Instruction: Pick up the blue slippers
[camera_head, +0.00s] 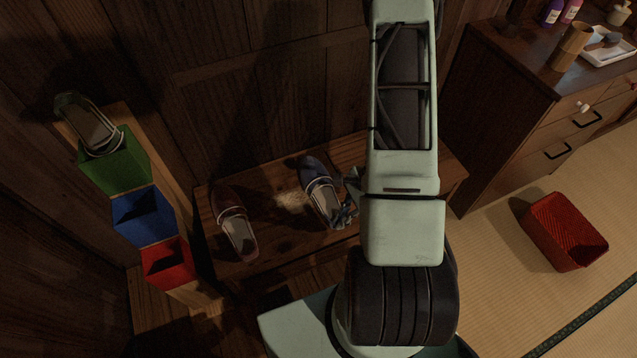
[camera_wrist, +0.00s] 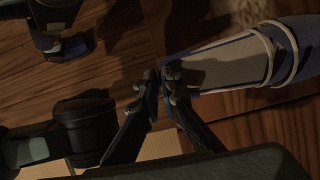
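A blue slipper (camera_head: 322,192) with a grey insole and pale trim lies on the wooden bench, toe to the back and heel to the front. It fills the upper right of the wrist view (camera_wrist: 225,65). My gripper (camera_head: 345,212) reaches it from the right. In the wrist view, my gripper's fingertips (camera_wrist: 160,82) are drawn close together at the slipper's heel edge and look shut on it. One finger overlaps the heel and the other sits just outside. The slipper does not look lifted. A second blue slipper is not clearly seen; my arm hides part of the bench.
A reddish-brown slipper (camera_head: 235,226) lies to the left on the bench (camera_head: 275,240). At far left are green (camera_head: 117,172), blue (camera_head: 143,222) and red (camera_head: 168,268) boxes, with a greenish slipper (camera_head: 88,124) on the green one. A cabinet (camera_head: 500,105) and red basket (camera_head: 565,238) stand right.

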